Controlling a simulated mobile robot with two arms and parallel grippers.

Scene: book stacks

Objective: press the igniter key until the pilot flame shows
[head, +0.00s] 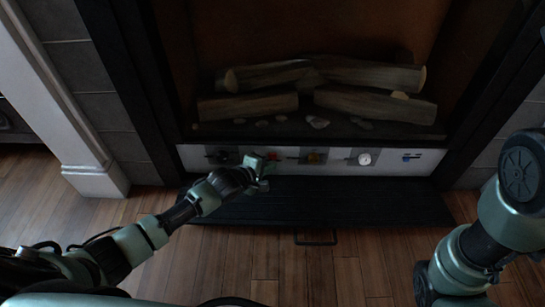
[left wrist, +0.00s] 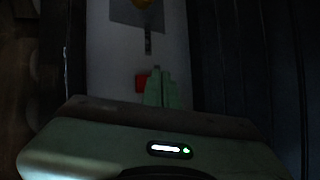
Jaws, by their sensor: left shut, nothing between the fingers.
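A pale control strip (head: 338,159) runs below the firebox. A small red key (head: 272,157) on it sits just beside my left gripper (head: 260,168); I cannot tell from its look alone whether it is the igniter key. The left gripper is shut and empty, its fingertips close to the strip. In the left wrist view, the green fingertips (left wrist: 162,91) overlap the right side of the red key (left wrist: 140,82); whether they touch it is unclear. No flame is visible among the logs (head: 318,85). My right arm shows at the right, its gripper out of view.
A black panel with a handle (head: 316,237) juts out below. The wooden floor (head: 290,275) in front is clear.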

